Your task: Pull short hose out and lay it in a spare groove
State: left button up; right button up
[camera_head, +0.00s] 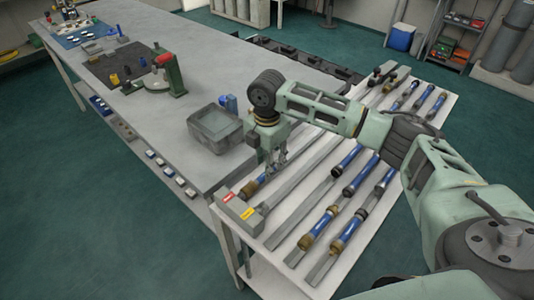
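My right gripper (276,165) points down over the left edge of the pale rack board, close to a brass hose end (250,188). Its fingers are small and partly blurred into the background, so I cannot tell whether they are open or touch the hose. The brass end lies beside a grey block (240,211) with red and yellow labels; whether it is plugged in I cannot tell. A bare grey groove strip (318,197) runs along the board. My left gripper is not in view.
Several blue hoses with brass or dark ends, such as one nearby (342,229), lie in grooves on the rack board (276,236). A grey workbench (222,68) adjoins at left, with a grey box (215,128) and a green-and-red clamp device (168,75). A shelf stands far right.

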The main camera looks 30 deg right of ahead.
jog(key=shift+f, duration=1.85)
jog(key=shift+c, duration=0.7)
grip_shut()
